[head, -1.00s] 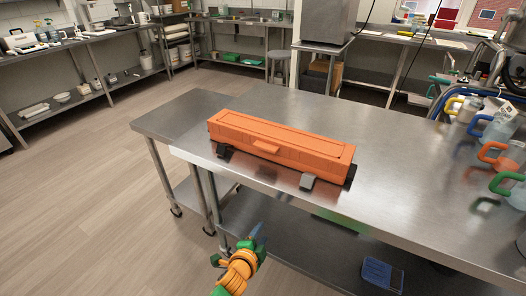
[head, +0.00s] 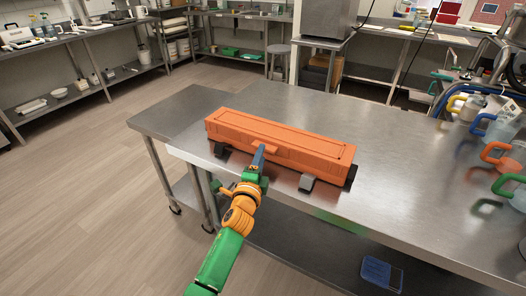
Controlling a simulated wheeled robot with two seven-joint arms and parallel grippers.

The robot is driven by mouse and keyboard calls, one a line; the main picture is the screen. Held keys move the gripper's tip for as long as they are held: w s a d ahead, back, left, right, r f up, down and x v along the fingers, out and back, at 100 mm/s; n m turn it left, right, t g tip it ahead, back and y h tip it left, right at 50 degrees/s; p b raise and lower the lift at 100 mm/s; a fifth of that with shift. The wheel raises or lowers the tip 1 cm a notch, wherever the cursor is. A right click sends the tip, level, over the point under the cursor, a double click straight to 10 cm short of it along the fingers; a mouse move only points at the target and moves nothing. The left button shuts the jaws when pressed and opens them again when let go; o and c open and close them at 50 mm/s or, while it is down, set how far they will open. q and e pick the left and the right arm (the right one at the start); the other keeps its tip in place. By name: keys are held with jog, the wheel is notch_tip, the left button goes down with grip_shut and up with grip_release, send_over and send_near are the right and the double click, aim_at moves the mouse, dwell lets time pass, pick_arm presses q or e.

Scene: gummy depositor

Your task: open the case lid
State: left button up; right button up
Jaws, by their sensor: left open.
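The orange case (head: 300,142) lies lengthwise on the steel table, its long lid (head: 285,134) closed on top. A small orange tab (head: 265,147) sits at the middle of its front side. My left gripper (head: 259,156) is at the case's front, right by the tab and partly covering it. It is open, with nothing seen in it; whether it touches the tab I cannot tell. My right gripper is not in view.
The steel table (head: 400,195) is clear around the case. Several containers with coloured handles (head: 495,155) stand at its right edge. A blue item (head: 381,273) lies on the lower shelf. Other benches line the back walls.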

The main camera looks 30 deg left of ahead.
aim_at(274, 138)
pick_arm(q)
jog(key=shift+x, duration=0.8)
jog(key=shift+w+a, duration=0.1)
jog(key=shift+w, duration=0.4)
jog(key=shift+s, duration=0.15)
grip_shut()
jog(key=shift+r, duration=0.1)
